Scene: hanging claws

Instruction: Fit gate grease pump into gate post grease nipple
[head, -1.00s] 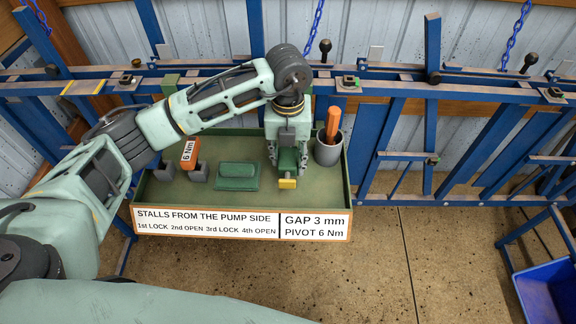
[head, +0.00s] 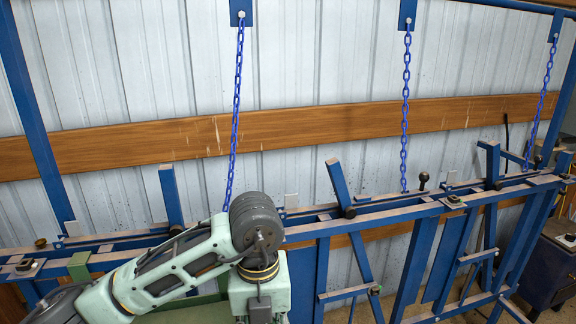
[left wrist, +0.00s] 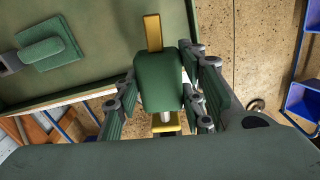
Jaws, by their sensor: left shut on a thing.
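The grease pump (left wrist: 158,80) has a green body with yellow ends and shows in the left wrist view. My left gripper (left wrist: 168,98) is shut on it, with its fingers on both sides of the green body. The pump is above the near right corner of the green tray (left wrist: 110,45). In the head view my left wrist comes in at the bottom, in front of the blue rail; its fingers and the pump are below the picture. I cannot make out the grease nipple for certain. My right gripper is in neither view.
The blue gate rail (head: 400,213) runs across, with upright levers and dark knobs (head: 424,178). Blue chains (head: 405,100) hang before the wall and wooden plank (head: 290,125). A green block (left wrist: 43,48) lies in the tray. A blue bin (left wrist: 302,100) stands at right.

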